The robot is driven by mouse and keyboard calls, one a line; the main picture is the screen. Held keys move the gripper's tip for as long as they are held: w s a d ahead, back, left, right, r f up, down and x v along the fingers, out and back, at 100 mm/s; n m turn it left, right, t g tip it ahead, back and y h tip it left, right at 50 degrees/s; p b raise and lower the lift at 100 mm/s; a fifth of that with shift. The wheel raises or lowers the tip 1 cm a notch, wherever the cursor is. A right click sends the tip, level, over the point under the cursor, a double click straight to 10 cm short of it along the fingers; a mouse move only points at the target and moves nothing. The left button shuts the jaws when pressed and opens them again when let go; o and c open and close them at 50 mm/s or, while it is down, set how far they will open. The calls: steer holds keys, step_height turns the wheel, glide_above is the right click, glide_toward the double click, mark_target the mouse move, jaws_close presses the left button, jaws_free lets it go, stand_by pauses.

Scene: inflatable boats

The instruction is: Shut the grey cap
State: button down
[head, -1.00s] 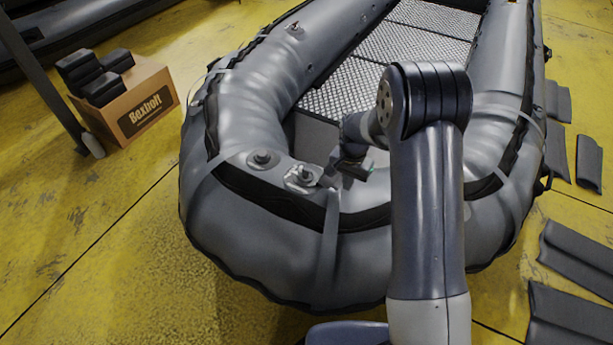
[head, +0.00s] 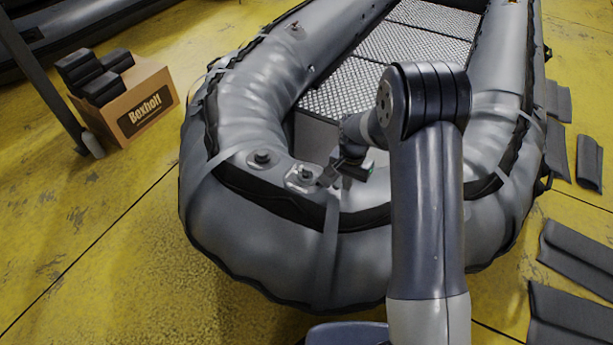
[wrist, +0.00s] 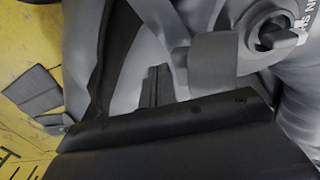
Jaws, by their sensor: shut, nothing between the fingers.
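Two round grey valve fittings with dark centres sit on the boat's near left tube in the head view. One is the left fitting (head: 262,158), the other the right fitting (head: 302,177). My gripper (head: 327,178) is shut and empty, just right of the right fitting; contact cannot be told. My dark gripper tips (wrist: 156,84) show left of that piece.
The grey inflatable boat (head: 215,245) fills the middle, with a strap (head: 328,245) over its near end. A cardboard box (head: 150,105) with black blocks stands at the left. Dark panels (head: 570,265) lie at the right. Yellow floor is clear at the lower left.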

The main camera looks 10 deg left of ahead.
mark_target(346, 195)
steer(key=shift+f+b, duration=1.05)
steer(key=shift+f, duration=0.45)
steer(key=shift+s, duration=0.1)
steer(key=shift+r, duration=0.1)
